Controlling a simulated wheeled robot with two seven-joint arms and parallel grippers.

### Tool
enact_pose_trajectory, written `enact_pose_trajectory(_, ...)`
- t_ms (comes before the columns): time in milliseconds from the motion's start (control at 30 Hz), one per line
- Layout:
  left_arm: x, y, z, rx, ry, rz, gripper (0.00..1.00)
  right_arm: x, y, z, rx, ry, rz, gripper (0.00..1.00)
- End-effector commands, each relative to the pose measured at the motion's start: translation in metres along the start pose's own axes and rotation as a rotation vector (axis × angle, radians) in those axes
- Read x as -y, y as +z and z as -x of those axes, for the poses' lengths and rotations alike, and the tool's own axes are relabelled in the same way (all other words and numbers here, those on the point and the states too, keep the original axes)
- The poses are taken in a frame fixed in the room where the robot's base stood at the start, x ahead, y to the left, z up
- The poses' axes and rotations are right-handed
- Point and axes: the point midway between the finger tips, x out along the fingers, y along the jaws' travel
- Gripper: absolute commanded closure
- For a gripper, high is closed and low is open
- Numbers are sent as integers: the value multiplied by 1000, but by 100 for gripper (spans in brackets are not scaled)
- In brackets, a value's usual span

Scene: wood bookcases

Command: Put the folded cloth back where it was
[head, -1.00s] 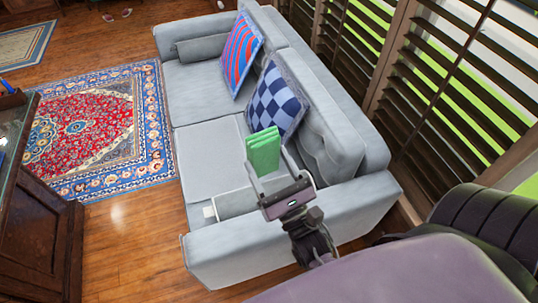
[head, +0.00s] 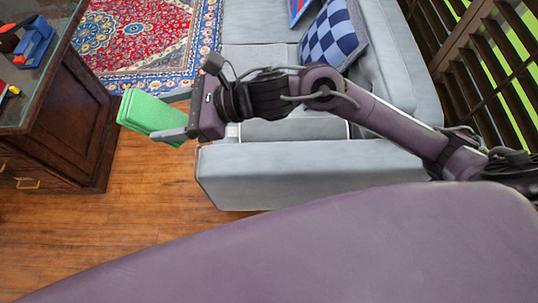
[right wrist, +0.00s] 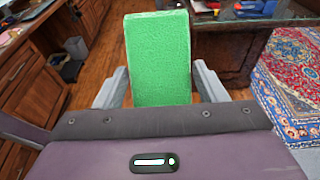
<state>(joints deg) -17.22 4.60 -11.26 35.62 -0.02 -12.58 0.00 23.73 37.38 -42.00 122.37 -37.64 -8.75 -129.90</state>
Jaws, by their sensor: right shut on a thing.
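The folded cloth (head: 150,114) is a green, layered block. My right gripper (head: 168,116) is shut on it and holds it in the air, between the grey sofa and the dark wooden desk in the head view. In the right wrist view the cloth (right wrist: 158,58) stands up between the two grey fingers of the gripper (right wrist: 158,85), with its broad face toward the camera. My left gripper is not in view.
A dark wooden desk (head: 62,125) with a glass top stands at the left. A blue box (head: 36,42) and small items lie on it. The grey sofa (head: 290,170) is below my arm. A red patterned rug (head: 135,35) and bare wood floor (head: 150,210) lie between.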

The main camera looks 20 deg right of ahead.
Motion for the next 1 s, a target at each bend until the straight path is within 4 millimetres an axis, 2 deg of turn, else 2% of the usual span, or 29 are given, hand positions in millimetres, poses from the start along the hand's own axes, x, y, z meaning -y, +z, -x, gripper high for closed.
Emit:
enact_pose_trajectory(33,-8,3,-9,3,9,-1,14,-2,-7,-8,-44,56,28,53)
enact_pose_trajectory(100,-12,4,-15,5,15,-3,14,-7,-18,-15,-114,133,53,53)
enact_pose_trajectory(200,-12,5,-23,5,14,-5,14,-12,-37,-21,-214,231,96,53)
enact_pose_trajectory(367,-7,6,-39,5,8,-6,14,-10,-78,-19,-386,355,178,53)
enact_pose_trajectory(433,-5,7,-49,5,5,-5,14,-1,-102,-12,-473,395,220,53)
enact_pose_trajectory(500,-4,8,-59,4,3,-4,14,13,-128,3,-568,421,261,53)
enact_pose_trajectory(600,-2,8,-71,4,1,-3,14,38,-158,32,-680,421,296,53)
enact_pose_trajectory(700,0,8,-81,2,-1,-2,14,64,-177,67,-769,396,308,53)
enact_pose_trajectory(800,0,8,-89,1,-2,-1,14,88,-188,101,-836,359,301,53)
enact_pose_trajectory(900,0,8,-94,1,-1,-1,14,103,-191,128,-878,330,288,53)
enact_pose_trajectory(1000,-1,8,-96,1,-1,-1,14,110,-192,142,-900,314,277,53)
